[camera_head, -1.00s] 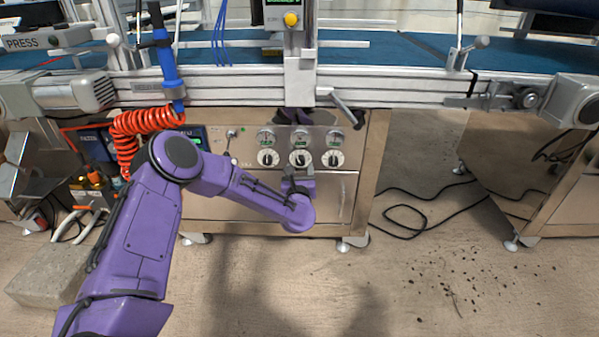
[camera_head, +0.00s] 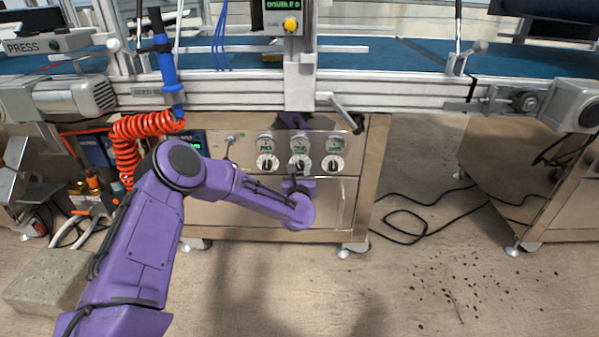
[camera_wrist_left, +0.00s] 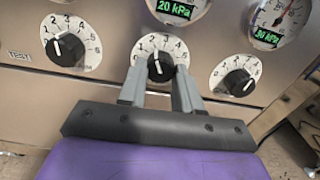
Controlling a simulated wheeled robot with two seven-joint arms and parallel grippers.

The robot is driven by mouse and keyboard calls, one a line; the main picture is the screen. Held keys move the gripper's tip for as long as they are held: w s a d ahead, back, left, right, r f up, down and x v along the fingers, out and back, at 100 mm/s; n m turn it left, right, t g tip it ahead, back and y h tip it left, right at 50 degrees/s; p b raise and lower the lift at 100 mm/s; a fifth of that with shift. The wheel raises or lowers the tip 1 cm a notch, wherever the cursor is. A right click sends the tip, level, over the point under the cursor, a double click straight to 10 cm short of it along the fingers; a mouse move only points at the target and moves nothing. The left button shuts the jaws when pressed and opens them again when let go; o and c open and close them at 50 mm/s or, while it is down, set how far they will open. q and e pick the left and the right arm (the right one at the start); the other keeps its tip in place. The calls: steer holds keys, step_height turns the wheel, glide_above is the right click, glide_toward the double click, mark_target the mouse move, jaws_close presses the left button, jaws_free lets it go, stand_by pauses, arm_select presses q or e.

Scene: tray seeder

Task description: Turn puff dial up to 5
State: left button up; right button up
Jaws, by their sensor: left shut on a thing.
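Three round black dials with white numbered faces sit in a row on the steel panel: a left dial (camera_wrist_left: 65,47), a middle dial (camera_wrist_left: 160,64) and a right dial (camera_wrist_left: 237,80). No legible label shows which is the puff dial. My left gripper (camera_wrist_left: 160,88) is at the middle dial, its two grey fingers on either side of the black knob and shut on it. The knob's white mark points roughly upward; its exact number is hard to read. In the head view, my purple left arm reaches to the middle dial (camera_head: 300,162) from below. My right gripper is not in view.
Round gauges sit above the dials; the one above the middle dial (camera_wrist_left: 178,9) reads 20 kPa. A metal lever (camera_head: 345,112) sticks out above the panel. A red coiled hose (camera_head: 128,140) hangs at left. Open floor lies at right, with a black cable (camera_head: 405,215).

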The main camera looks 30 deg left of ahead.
arm_select(q)
steer(key=m+p, duration=0.1)
steer(key=m, duration=0.3)
steer(key=m+p, duration=0.1)
steer(key=m, duration=0.3)
steer(key=shift+s+a, duration=0.1)
steer(key=m+p, duration=0.2)
steer(key=m, duration=0.3)
steer(key=shift+m+p, duration=0.85)
steer(key=shift+m, duration=1.15)
steer(key=o, duration=1)
steer(key=shift+s+a, duration=0.1)
steer(key=shift+o, duration=0.2)
